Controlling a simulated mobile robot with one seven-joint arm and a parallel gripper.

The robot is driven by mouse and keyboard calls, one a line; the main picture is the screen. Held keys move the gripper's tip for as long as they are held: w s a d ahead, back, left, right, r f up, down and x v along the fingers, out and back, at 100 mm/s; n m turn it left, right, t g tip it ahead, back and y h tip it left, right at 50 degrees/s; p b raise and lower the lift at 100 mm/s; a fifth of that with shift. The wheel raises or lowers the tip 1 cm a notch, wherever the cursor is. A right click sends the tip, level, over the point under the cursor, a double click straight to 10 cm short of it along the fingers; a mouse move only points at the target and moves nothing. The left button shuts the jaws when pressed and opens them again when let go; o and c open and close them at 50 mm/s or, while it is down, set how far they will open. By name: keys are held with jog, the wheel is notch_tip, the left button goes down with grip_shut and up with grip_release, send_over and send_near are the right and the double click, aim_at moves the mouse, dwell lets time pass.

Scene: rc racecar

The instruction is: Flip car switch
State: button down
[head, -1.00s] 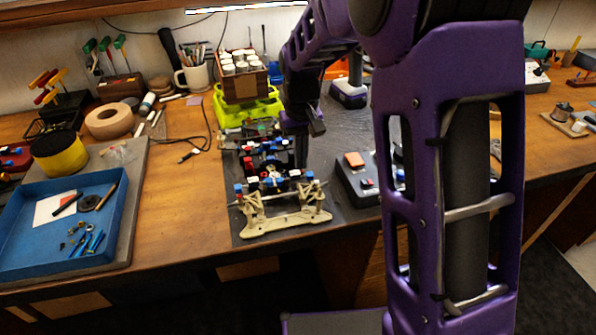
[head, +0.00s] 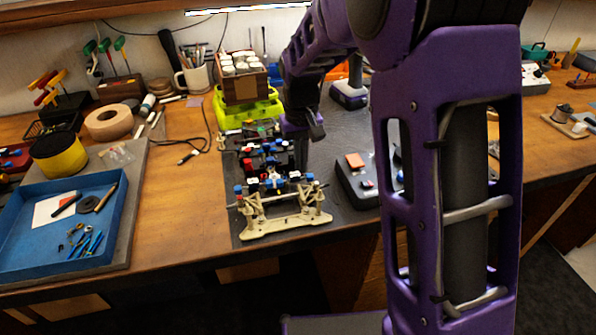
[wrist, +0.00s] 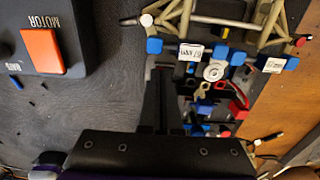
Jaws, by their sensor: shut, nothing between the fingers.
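The RC car chassis (head: 266,160), with blue, red and black parts, sits on a beige stand (head: 285,224). My gripper (head: 301,167) is shut and empty, its fingers pointing down along the right side of the chassis. In the wrist view the dark fingers of my gripper (wrist: 160,95) are beside the chassis parts (wrist: 215,100), which lie just to their right. A round silver part (wrist: 213,72) and small white labels show there. I cannot tell for sure which part is the car's switch, nor whether the fingers touch the chassis.
A black box with an orange button (wrist: 42,50) marked MOTOR lies near the gripper; it also shows in the head view (head: 355,160). A lime-green bin (head: 247,108) stands behind the chassis. A blue tray (head: 120,215) lies left. Bare wood (head: 175,205) lies between tray and mat.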

jog(key=shift+r+p, duration=2.5)
jog(key=shift+r, duration=0.9)
jog(key=shift+w, duration=0.1)
